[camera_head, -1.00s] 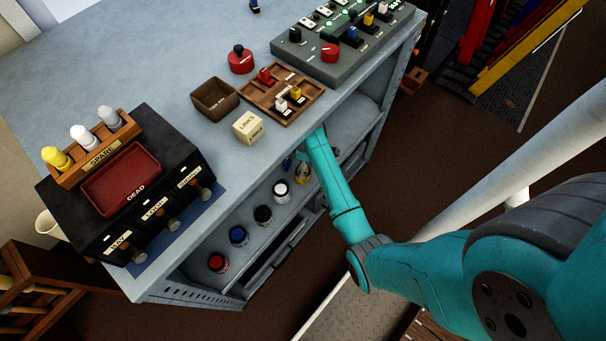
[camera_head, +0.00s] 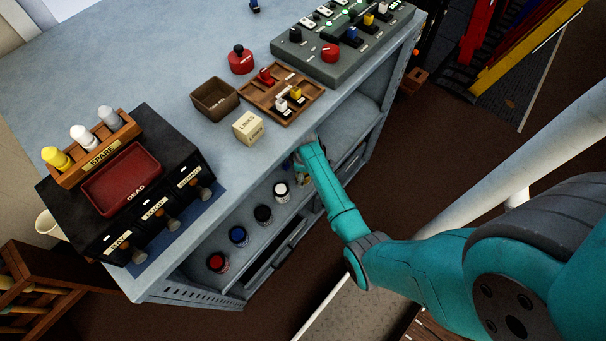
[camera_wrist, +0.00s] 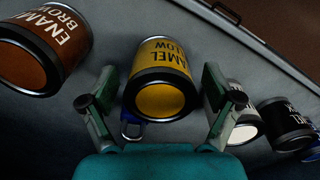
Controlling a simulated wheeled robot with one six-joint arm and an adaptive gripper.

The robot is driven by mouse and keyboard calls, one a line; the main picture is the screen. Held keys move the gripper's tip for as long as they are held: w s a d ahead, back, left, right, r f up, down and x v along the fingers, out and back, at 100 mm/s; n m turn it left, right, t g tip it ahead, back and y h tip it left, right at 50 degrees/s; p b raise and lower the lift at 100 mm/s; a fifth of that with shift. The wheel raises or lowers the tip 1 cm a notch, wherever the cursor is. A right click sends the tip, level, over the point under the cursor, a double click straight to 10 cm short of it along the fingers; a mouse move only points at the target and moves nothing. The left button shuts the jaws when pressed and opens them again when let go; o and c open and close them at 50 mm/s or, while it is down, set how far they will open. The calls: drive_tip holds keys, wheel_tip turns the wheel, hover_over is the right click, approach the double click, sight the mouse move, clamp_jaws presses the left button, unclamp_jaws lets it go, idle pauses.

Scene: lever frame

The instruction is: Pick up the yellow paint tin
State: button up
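The yellow paint tin (camera_wrist: 160,85), labelled enamel yellow, stands on the shelf and shows in the middle of the wrist view. My gripper (camera_wrist: 160,95) is open, with one finger on each side of the tin. Gaps show between the fingers and the tin, and it is not gripped. In the head view my gripper (camera_head: 304,160) reaches under the worktop edge to the shelf, and my arm hides most or all of the tin there.
A brown tin (camera_wrist: 45,48) is at the left in the wrist view; white (camera_wrist: 243,130) and black (camera_wrist: 287,122) tins are at the right. A small blue object (camera_wrist: 131,128) shows beside the yellow tin. In the head view, blue (camera_head: 238,236) and red (camera_head: 217,262) tins stand nearer. The worktop (camera_head: 180,60) overhangs the shelf.

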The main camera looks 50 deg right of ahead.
drive_tip(key=c, duration=1.2)
drive_tip(key=shift+r, duration=0.1)
